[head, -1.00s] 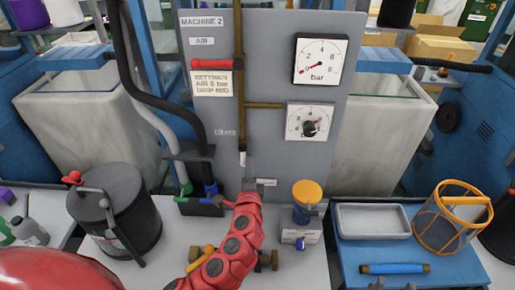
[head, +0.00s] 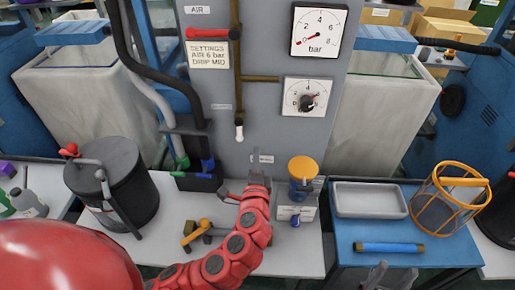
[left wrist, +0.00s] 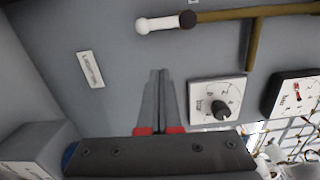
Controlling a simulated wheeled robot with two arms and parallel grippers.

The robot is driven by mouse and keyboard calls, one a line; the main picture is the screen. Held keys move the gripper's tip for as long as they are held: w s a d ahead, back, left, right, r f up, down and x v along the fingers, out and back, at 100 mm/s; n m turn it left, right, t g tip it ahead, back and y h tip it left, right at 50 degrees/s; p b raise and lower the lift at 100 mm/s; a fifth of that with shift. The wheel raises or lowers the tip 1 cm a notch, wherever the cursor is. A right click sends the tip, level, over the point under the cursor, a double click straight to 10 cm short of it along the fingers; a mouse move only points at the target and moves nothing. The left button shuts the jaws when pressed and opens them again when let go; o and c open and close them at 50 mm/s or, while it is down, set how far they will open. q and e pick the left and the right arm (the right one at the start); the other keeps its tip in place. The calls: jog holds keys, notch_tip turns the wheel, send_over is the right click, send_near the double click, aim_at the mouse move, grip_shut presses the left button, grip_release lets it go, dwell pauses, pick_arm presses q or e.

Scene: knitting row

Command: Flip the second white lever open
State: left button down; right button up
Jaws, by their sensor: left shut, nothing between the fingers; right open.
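A white lever (head: 239,131) hangs straight down at the lower end of the brass pipe on the grey panel. In the left wrist view the white lever (left wrist: 157,24) lies sideways near the top, beside a dark fitting. It is the only white lever I can make out. My left gripper (head: 256,158) is below and slightly right of it in the head view, apart from it. Its fingers (left wrist: 160,78) are shut and empty. My right gripper (head: 375,275) shows at the bottom edge, open, partly cut off.
A red lever (head: 213,33) sits higher on the panel. A black pot (head: 112,180) stands left, and an orange-topped jar (head: 302,170) stands right of my left arm. Black hoses (head: 125,60) run left of the panel.

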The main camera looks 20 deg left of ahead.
pick_arm(q)
jog(key=v, duration=0.4)
jog(key=shift+s+d, duration=0.25)
jog(key=shift+d, duration=0.1)
jog(key=shift+r, duration=0.1)
